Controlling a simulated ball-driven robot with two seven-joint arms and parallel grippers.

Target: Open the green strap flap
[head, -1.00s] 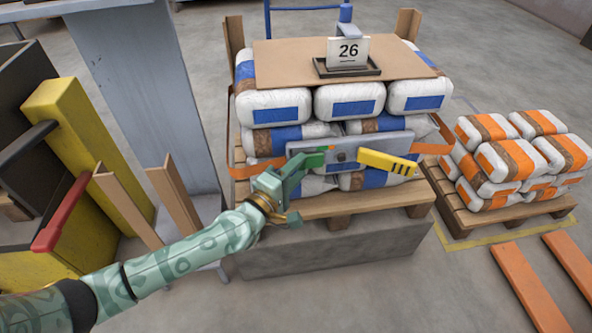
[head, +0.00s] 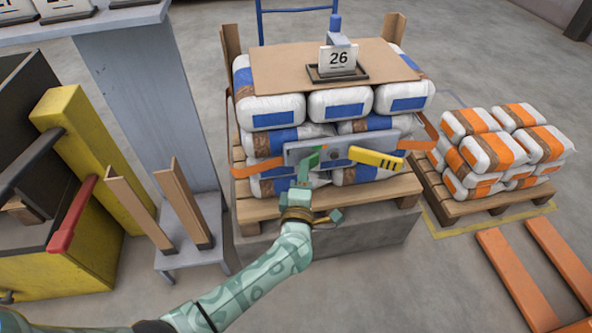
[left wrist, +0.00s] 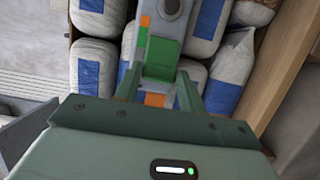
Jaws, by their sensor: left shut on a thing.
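A grey metal strap buckle plate (head: 296,153) lies across the front of the stacked blue-and-white bags. The small green strap flap (left wrist: 162,55) is on the plate's left part, with orange marks beside it in the left wrist view. My left gripper (head: 308,166) reaches up to it from below and is shut on the flap. Its fingers hide part of the flap in the head view, so I cannot tell its exact angle. A yellow lever with black stripes (head: 376,158) lies on the right of the plate. My right gripper is not in view.
Orange strap (head: 416,146) runs from the plate around the bags, which stand on a wooden pallet (head: 345,204). Left are a grey stand (head: 190,262) with boards and a yellow machine with a red handle (head: 72,215).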

